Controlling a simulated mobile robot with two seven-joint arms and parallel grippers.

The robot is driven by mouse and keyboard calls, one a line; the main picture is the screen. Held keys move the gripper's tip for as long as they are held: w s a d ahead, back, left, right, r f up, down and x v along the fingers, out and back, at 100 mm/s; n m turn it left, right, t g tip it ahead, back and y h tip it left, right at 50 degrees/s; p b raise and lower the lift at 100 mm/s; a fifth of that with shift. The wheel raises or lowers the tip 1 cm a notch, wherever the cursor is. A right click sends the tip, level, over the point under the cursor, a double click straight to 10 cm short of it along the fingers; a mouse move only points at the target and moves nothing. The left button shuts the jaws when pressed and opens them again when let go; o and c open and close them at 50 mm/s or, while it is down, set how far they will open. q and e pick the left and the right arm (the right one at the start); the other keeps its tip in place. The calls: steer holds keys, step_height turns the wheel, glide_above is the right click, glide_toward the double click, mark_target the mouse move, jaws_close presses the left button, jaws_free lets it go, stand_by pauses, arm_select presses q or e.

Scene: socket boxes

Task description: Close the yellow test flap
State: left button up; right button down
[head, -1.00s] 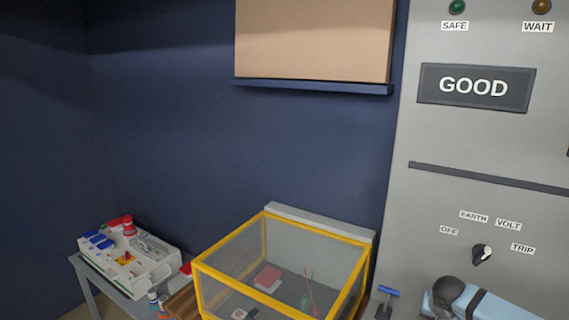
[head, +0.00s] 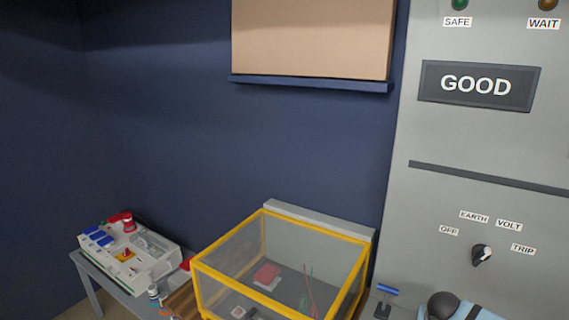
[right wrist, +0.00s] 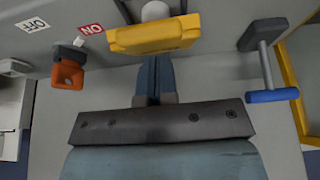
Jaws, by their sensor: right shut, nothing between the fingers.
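In the head view a clear box cover with yellow edges (head: 283,225) is down over several small parts, its back edge along a grey bar. I cannot tell whether this is the test flap. In the right wrist view a yellow block (right wrist: 155,35) with a white rounded piece behind it is at the top. My right gripper (right wrist: 155,62) is shut and empty, its fingertips close to the yellow block's lower edge; whether they touch is unclear. In the head view only part of my right arm shows at the bottom right. My left gripper is not in view.
A blue-handled lever (head: 386,291) stands right of the clear cover and shows in the wrist view (right wrist: 272,96). An orange piece (right wrist: 67,76) sits by a "NO" label. A grey panel (head: 490,140) reads "GOOD" above a rotary knob (head: 481,253). A white device (head: 128,252) is at left.

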steer(key=shift+s+a+f, duration=0.15)
steer(key=shift+s+f, duration=0.1)
steer(key=shift+f, duration=0.1)
steer(key=shift+r+p, duration=0.45)
steer(key=shift+p, duration=0.1)
step_height(320, 180, up, 5)
steer(key=p, duration=0.3)
steer(key=shift+r, duration=0.6)
